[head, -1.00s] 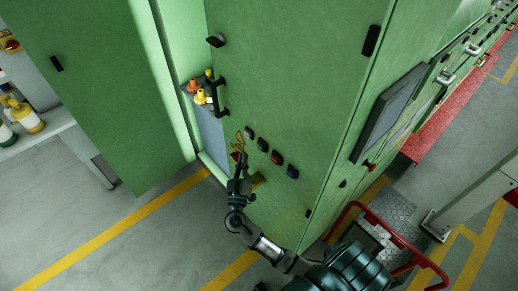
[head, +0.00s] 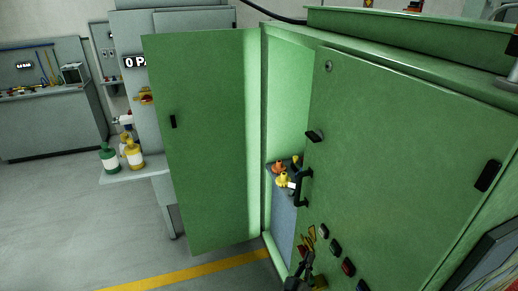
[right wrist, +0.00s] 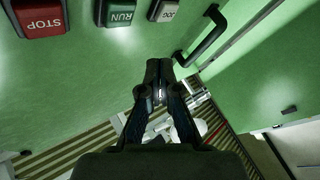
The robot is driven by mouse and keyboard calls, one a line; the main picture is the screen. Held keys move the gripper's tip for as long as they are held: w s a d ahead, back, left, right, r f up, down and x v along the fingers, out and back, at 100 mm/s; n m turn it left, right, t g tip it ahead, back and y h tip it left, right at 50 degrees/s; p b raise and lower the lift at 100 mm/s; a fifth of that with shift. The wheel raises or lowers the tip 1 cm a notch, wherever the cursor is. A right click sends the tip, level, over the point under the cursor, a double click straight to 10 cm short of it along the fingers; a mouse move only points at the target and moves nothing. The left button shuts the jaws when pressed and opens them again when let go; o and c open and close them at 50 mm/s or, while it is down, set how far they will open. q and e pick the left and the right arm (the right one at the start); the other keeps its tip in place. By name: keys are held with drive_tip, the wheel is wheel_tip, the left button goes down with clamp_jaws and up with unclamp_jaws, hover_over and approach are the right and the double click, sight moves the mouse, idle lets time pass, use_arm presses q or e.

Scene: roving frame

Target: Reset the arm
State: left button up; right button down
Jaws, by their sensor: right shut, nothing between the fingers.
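My right gripper (head: 306,265) is at the bottom edge of the head view, in front of the green cabinet's front panel (head: 400,160). Most of my right arm is out of the head view. In the right wrist view my right gripper (right wrist: 158,74) has its fingers together with nothing between them. It is close to the green panel, below the row of buttons: red STOP (right wrist: 40,18), green RUN (right wrist: 121,12) and grey JOG (right wrist: 163,10). My left gripper is not in view.
A black handle (head: 302,187) juts from the panel near my right gripper. The cabinet door (head: 205,140) stands open on the left. Small yellow and orange items (head: 281,174) sit inside on a shelf. Bottles (head: 133,155) stand on a grey ledge. The floor at left is clear.

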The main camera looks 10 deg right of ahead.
drive_tip(key=s+d+f+g+y, duration=0.1)
drive_tip(key=s+f+g+y, duration=0.25)
drive_tip(key=s+f, duration=0.35)
drive_tip(key=s+d+f+g+y, duration=0.2)
drive_tip(key=s+f+g+y, duration=0.15)
drive_tip(key=f, duration=0.55)
drive_tip(key=s+a+f+n+g+y, duration=0.3)
drive_tip(key=s+a+f+y, duration=0.15)
drive_tip(key=s, duration=0.35)
drive_tip(key=s+a+f+n+g+y, duration=0.2)
drive_tip(key=s+a+f+g+y, duration=0.1)
drive_tip(key=s+a, duration=0.4)
wheel_tip(320, 180, down, 22)
drive_tip(key=s+d, duration=0.1)
drive_tip(key=s, duration=0.1)
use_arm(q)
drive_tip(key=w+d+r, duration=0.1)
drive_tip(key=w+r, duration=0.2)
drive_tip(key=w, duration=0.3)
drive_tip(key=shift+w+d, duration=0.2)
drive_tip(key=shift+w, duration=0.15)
use_arm(e)
drive_tip(key=s+d+f+g, duration=0.1)
drive_tip(key=s+d+f, duration=0.1)
drive_tip(key=s+f, duration=1)
wheel_tip(320, 180, down, 4)
drive_tip(key=shift+s+f+g, duration=0.1)
drive_tip(key=shift+s+g, duration=0.15)
drive_tip(key=shift+g, duration=0.15)
